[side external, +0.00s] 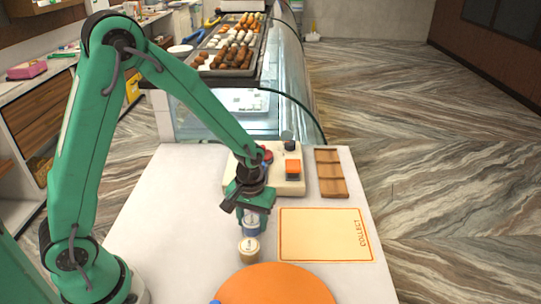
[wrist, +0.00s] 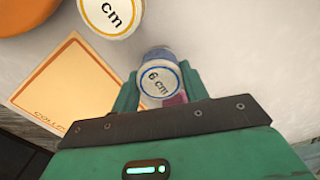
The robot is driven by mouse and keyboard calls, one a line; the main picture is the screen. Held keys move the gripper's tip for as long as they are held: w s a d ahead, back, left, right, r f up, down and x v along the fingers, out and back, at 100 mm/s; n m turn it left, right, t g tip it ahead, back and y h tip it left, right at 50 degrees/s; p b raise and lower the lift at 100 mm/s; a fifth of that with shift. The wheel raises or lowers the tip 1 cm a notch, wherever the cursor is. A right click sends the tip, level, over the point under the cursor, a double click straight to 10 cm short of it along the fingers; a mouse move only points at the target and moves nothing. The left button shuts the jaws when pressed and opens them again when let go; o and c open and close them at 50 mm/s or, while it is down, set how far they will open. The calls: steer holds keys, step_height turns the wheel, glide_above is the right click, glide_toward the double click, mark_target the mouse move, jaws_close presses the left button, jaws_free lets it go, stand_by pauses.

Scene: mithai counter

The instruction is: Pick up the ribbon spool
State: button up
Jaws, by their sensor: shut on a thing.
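A ribbon spool with a white top, a blue ring and the label "6 cm" (wrist: 158,82) is between the two green fingers of my gripper (wrist: 160,90) in the wrist view. A pinkish patch shows beside it, near the palm. In the side view my gripper (side external: 249,212) points down and is shut on this spool (side external: 251,229), partly hiding it. I cannot tell whether its base touches the counter. A second spool with a yellow ring (side external: 249,250) stands just in front of it; it also shows at the top of the wrist view (wrist: 110,14).
A cream mat marked "COLLECT" (side external: 325,235) lies to the right. An orange disc (side external: 275,287) is at the front. Behind are a cream box with an orange block (side external: 292,168) and a wooden rack (side external: 329,174). The counter's left side is clear.

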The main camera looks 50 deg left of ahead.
mark_target(253, 219)
steer(key=shift+r, duration=0.7)
step_height(253, 219, up, 2)
steer(key=shift+r, duration=0.1)
steer(key=s+d+r, duration=0.7)
steer(key=d, duration=0.2)
steer(key=shift+d, duration=0.15)
